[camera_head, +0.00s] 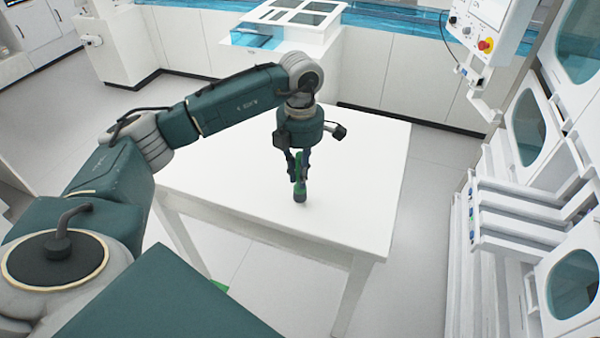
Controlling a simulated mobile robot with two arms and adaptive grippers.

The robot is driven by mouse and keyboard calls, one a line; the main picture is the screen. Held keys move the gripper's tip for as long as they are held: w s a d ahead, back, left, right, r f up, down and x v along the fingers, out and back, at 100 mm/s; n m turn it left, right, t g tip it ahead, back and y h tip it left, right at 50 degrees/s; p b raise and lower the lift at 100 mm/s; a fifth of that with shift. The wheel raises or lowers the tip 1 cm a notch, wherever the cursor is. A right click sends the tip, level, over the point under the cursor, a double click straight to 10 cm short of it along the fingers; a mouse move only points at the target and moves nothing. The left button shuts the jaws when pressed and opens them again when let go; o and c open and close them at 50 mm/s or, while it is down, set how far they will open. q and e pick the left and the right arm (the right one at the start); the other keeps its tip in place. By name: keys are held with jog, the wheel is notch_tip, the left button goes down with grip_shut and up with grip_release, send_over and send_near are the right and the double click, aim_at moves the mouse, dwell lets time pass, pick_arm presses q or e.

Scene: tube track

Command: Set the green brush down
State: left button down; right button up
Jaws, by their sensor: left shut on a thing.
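The green brush (300,190) is held upright in my left gripper (299,172), over the middle of the white table (350,215). The gripper points down and is shut on the brush's upper part. The brush's dark lower end is at or just above the table top; I cannot tell if it touches. My right gripper is not in view.
The table top is bare around the brush. A white rack with shelves (520,215) and round-windowed panels stands at the right. A control box with a red knob (485,45) hangs at the upper right. White cabinets (400,70) line the back.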

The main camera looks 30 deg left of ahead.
aim_at(300, 153)
pick_arm(q)
jog(key=shift+f, duration=0.5)
jog(key=c, duration=1.7)
grip_release()
jog(key=shift+o, duration=0.2)
jog(key=shift+r+b, duration=0.35)
jog(key=shift+r, duration=0.15)
notch_tip(300, 153, up, 10)
jog(key=b, duration=0.3)
jog(key=shift+w, duration=0.1)
jog(key=shift+r, duration=0.55)
